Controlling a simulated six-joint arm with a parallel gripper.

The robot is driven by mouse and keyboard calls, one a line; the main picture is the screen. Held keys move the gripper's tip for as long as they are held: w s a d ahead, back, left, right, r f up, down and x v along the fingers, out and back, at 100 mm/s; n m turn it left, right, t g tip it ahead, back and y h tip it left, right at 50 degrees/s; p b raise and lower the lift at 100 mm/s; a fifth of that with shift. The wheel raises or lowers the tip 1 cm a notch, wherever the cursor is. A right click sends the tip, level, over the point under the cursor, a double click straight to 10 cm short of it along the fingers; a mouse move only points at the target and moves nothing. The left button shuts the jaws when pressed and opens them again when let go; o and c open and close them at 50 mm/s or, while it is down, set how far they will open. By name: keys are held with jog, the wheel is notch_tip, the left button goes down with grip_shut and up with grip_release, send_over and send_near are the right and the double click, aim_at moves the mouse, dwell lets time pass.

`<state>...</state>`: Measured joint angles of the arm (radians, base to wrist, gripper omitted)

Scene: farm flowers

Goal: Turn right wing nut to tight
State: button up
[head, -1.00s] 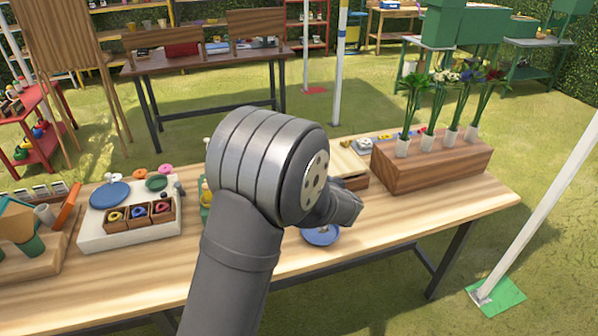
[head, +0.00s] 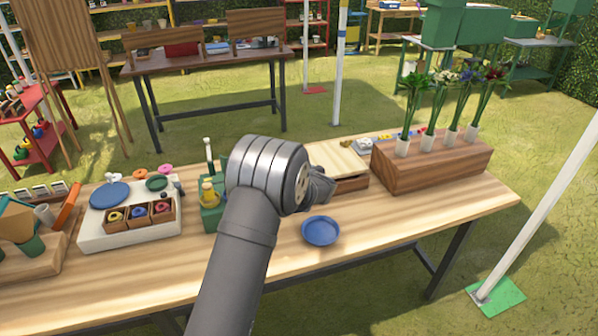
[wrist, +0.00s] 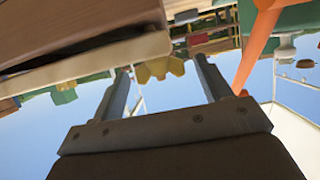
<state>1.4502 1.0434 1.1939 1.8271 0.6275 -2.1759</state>
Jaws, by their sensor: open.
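A gold piece shaped like a wing nut (wrist: 153,72) shows in the wrist view between the tips of my gripper (wrist: 161,66). The two fingers stand apart on either side of it; I cannot tell how far beyond the tips it lies. In the head view, a small brass-coloured piece (head: 346,143) shows at the back of a pale wooden board (head: 338,157), probably a wing nut. My gripper's body (head: 320,187) is beside the front left of that board, and its fingers are hidden there. Whether a second nut is behind my arm cannot be seen.
A blue dish (head: 321,231) lies on the table just in front of my gripper. A wooden flower block (head: 435,165) stands to the right of the board. A green holder with bottles (head: 212,214) and a white tray (head: 110,236) are to the left. The table's front right is clear.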

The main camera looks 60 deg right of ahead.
jog(key=c, duration=1)
jog(key=shift+w+r+m+g+h, duration=0.2)
jog(key=shift+m+g+h, duration=0.6)
jog(key=shift+m+h, duration=0.15)
jog(key=shift+m+g+h, duration=0.25)
jog(key=shift+m+g, duration=0.35)
jog(key=shift+m, duration=0.05)
jog(key=shift+w+r+m+g+h, duration=0.1)
jog(key=shift+m+g+h, duration=0.3)
jog(key=shift+m+g, duration=0.45)
jog(key=o, duration=0.9)
jog(key=shift+o, duration=0.5)
jog(key=shift+a+f, duration=0.1)
jog(key=shift+f, duration=0.1)
